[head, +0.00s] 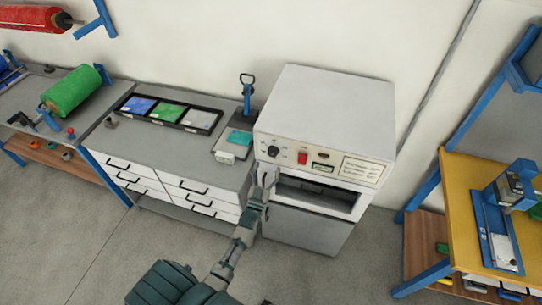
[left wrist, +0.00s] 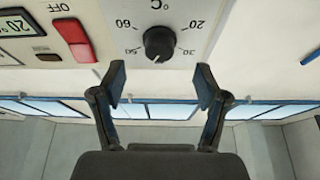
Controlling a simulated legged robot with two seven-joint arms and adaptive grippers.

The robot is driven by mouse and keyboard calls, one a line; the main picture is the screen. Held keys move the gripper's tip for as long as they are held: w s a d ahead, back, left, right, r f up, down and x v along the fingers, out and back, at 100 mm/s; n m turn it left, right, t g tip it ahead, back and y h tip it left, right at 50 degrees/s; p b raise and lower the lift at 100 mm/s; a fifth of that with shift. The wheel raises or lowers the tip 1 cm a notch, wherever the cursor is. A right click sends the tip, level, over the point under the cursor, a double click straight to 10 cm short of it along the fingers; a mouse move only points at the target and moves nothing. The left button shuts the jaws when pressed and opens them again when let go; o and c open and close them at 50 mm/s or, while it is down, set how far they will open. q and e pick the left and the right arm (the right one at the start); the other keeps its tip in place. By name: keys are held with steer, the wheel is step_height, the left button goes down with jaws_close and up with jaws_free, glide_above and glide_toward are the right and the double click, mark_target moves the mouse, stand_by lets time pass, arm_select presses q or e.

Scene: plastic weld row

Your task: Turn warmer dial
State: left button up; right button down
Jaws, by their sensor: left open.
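The warmer (head: 325,120) is a white box-shaped cabinet with a front control panel and an open slot below it. Its black round dial (head: 273,151) is at the left of the panel. The dial (left wrist: 158,44) also shows in the left wrist view, with a °C scale around it and its pale pointer mark toward the bottom of that picture. My left gripper (head: 267,173) is just below the dial in the head view. In the left wrist view the gripper (left wrist: 161,78) is open and empty, its fingertips apart on either side below the dial, not around it. My right gripper is not in view.
A red switch (head: 302,157) and a small display (head: 322,168) are right of the dial. A grey bench with drawers (head: 180,150) stands at the left, holding a tray of coloured sheets (head: 165,113) and a small press (head: 240,120). A yellow-topped bench (head: 460,210) is at the right.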

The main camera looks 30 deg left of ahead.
mark_target(272, 155)
arm_select(q)
steer(key=x, duration=0.5)
steer(key=shift+w, duration=0.1)
